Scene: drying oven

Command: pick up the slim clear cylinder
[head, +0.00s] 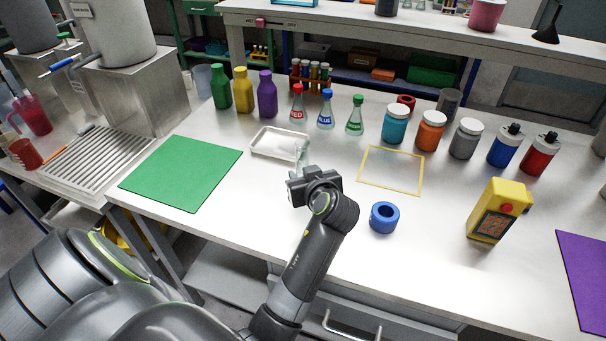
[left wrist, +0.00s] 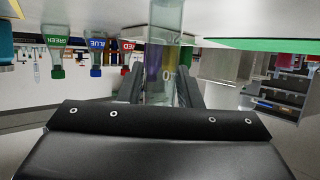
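The slim clear cylinder (left wrist: 163,65) runs down the middle of the left wrist view, between my left gripper's two dark fingers. It is see-through, with pale markings on its side, and its upper end in that view is cut off by the picture edge. The fingers of my left gripper (left wrist: 161,88) lie close along both its sides and look shut on it. In the head view my left gripper (head: 298,182) is over the table just right of the white tray; the cylinder is hard to make out there. My right gripper is not in view.
The white tray (head: 264,144) and green mat (head: 182,172) lie to the left. Flasks (head: 325,111) and jars (head: 396,125) stand behind. A blue ring (head: 384,218), yellow frame (head: 421,176) and yellow device (head: 500,210) are to the right.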

